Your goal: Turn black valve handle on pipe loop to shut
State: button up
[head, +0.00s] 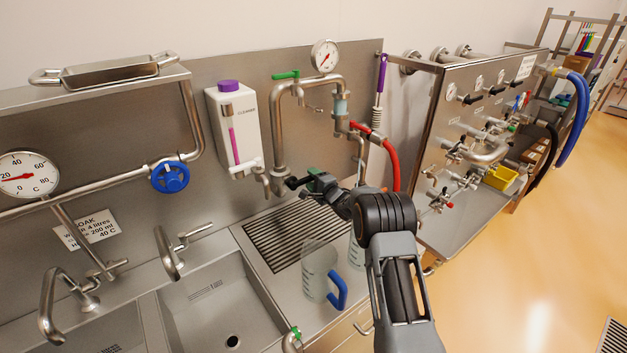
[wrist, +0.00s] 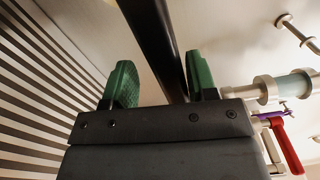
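The black valve handle (head: 292,183) shows at the lower end of the steel pipe loop (head: 276,130) on the back panel in the head view. My gripper (head: 314,181), with green fingertips, is right beside it and partly covers it. In the wrist view a long black bar, apparently the handle (wrist: 155,40), runs between the two green fingers of my gripper (wrist: 165,82). The fingers are apart. A clear gap shows on the bar's left, and the bar is close to the right finger. Whether it touches that finger is unclear.
The loop carries a green lever (head: 286,75) and a gauge (head: 324,56). A red hose (head: 391,165) hangs to the right. A cleaner dispenser (head: 236,130) is on the left. Below are a slotted drain grate (head: 300,235) and a blue-handled jug (head: 318,275).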

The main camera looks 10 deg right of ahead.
jog(key=shift+f, duration=0.1)
jog(key=shift+w+d+r, duration=0.1)
jog(key=shift+r, duration=0.45)
jog(key=s+r+b, duration=0.4)
jog(key=s+r, duration=0.8)
jog(key=s, duration=0.2)
jog(key=shift+d, duration=0.25)
jog(key=shift+s, duration=0.1)
